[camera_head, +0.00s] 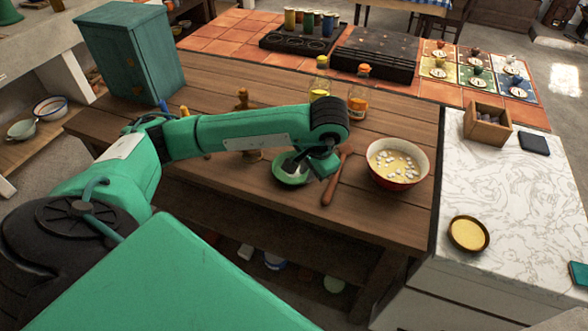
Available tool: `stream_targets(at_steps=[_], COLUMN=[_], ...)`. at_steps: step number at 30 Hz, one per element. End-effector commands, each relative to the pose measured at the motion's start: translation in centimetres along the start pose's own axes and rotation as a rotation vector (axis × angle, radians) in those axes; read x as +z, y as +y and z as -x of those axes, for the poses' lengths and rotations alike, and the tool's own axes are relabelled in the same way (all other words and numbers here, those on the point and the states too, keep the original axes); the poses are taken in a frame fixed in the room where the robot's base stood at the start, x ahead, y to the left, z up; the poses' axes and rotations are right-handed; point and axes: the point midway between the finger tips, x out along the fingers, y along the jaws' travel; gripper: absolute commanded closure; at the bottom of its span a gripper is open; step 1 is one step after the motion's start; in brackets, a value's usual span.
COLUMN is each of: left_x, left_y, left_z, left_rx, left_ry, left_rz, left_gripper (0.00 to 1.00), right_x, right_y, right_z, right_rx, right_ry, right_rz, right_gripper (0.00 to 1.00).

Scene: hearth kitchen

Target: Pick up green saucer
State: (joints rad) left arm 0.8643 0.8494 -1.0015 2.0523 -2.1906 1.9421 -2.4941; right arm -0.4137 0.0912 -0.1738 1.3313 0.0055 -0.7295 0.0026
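The green saucer (284,178) lies on the brown wooden table, near its front edge and left of the white-and-red bowl. My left arm reaches across the table from the left. My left gripper (308,170) points down at the saucer's right side and hides part of it. The fingers are small and partly covered by the wrist, so I cannot tell whether they are apart or closed on the rim. My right gripper is not in view.
A wooden spoon (335,178) lies just right of the saucer, then the bowl (397,180) with white pieces in it. Bottles (358,100) stand behind my wrist. A green cabinet (130,55) stands at the left. The marble counter (520,200) is on the right.

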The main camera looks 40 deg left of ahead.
Motion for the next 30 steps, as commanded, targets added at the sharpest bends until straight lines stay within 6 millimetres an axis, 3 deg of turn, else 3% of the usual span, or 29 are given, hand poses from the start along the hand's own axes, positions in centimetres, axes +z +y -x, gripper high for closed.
stream_targets(at_steps=[3, 9, 17, 20, 30], left_x=[0.0, -0.1, -0.1, -0.1, -0.1], left_y=[0.2, 0.2, 0.2, 0.2, 0.2], left_z=[-1.5, -3.6, -3.8, -3.8, -3.8], left_rx=[0.001, 0.001, 0.000, 0.000, 0.000], left_ry=[-0.004, -0.002, 0.000, 0.000, 0.000], left_rz=[0.000, 0.000, 0.000, 0.000, 0.000], left_gripper=[0.85, 0.85, 0.85, 1.00, 1.00], right_x=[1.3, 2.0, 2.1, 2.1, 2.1], right_y=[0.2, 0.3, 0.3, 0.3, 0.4], right_z=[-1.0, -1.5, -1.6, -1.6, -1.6], right_rx=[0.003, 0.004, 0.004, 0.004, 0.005], right_ry=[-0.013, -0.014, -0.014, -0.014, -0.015], right_rz=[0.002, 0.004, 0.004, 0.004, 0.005], right_gripper=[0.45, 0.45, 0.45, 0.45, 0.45])
